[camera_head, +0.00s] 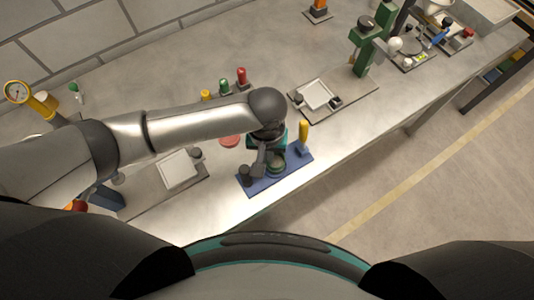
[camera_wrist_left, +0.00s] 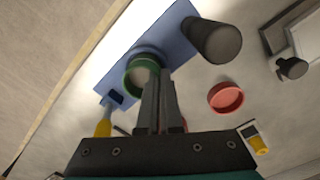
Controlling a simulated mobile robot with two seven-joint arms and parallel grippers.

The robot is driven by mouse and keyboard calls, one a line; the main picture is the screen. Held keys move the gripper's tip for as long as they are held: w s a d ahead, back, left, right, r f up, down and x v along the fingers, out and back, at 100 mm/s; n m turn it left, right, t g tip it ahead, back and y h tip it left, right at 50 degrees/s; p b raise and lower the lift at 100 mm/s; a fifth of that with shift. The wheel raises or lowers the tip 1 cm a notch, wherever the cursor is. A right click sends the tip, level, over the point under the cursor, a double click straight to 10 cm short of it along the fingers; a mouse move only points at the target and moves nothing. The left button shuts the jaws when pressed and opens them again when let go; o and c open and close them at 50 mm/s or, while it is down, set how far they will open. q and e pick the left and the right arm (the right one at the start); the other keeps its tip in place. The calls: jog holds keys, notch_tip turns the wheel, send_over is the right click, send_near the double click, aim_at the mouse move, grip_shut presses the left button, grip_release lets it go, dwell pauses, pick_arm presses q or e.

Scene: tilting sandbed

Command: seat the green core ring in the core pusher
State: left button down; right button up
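The core pusher is a blue base plate (camera_head: 262,181) near the table's front edge, with a dark grey cylinder (camera_head: 245,174) at one end and a yellow handle (camera_head: 303,131) at the other. The green core ring (camera_wrist_left: 137,76) is at the round blue seat (camera_wrist_left: 150,52) of the plate; it also shows in the head view (camera_head: 277,163). My left gripper (camera_wrist_left: 157,78) points down at the ring, its two fingers close together across one side of the ring wall. The fingers hide part of the ring, so its exact fit is unclear. My right gripper is out of view.
A red ring (camera_wrist_left: 225,97) lies on the table beside the plate. Grey trays (camera_head: 318,95) (camera_head: 179,171) stand on either side. Yellow, green and red pieces (camera_head: 224,87) stand behind my arm. A green press (camera_head: 364,50) is farther right.

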pick_arm(q)
jog(key=shift+f, duration=0.4)
jog(key=c, duration=1.5)
grip_release()
jog(key=shift+c, duration=0.2)
jog(key=o, duration=0.5)
jog(key=shift+o, duration=0.2)
jog(key=shift+r, duration=0.1)
notch_tip(320, 180, up, 15)
jog(key=p, duration=0.1)
jog(key=shift+p, duration=0.4)
jog(key=shift+s, duration=0.1)
